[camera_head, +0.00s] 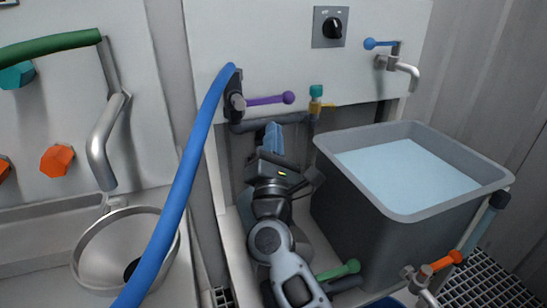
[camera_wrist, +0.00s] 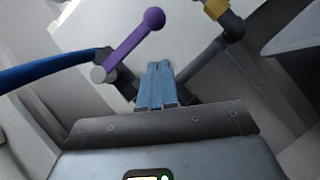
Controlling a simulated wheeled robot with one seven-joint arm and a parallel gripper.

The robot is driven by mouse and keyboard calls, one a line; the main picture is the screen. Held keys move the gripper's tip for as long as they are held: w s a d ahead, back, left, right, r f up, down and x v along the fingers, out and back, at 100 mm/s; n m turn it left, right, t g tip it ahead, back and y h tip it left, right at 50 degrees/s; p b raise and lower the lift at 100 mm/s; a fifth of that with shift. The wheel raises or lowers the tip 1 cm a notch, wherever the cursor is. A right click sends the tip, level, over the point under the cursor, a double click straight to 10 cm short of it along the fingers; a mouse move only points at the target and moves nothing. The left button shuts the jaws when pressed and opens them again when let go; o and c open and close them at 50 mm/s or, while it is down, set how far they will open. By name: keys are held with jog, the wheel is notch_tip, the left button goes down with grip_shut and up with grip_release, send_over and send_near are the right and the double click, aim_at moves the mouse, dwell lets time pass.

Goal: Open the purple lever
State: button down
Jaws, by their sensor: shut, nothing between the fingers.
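The purple lever (camera_head: 267,99) sticks out to the right from a dark valve body (camera_head: 236,94) on the white panel, nearly level, with a round knob at its end. In the wrist view the purple lever (camera_wrist: 138,37) slants up to the right, knob at the top. My gripper (camera_head: 272,135) is shut and empty, its blue fingers pointing up below the lever. In the wrist view my gripper (camera_wrist: 157,70) lies just below and right of the lever, and no contact with it shows.
A blue hose (camera_head: 180,185) runs down from the valve on the left. A grey pipe (camera_head: 262,122) passes under the lever. A grey tub of water (camera_head: 375,183) stands at the right. A teal and yellow valve (camera_head: 316,98) is right of the knob.

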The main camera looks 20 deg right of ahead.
aim_at(265, 101)
jog(key=shift+w+d+r+p, duration=0.15)
jog(key=shift+d+r+p, duration=0.15)
jog(key=shift+d+r, duration=0.4)
jog(key=shift+w+d+r+p, duration=0.15)
jog(key=shift+d+r+p, duration=0.15)
jog(key=shift+r, duration=0.6)
jog(key=shift+d, duration=0.1)
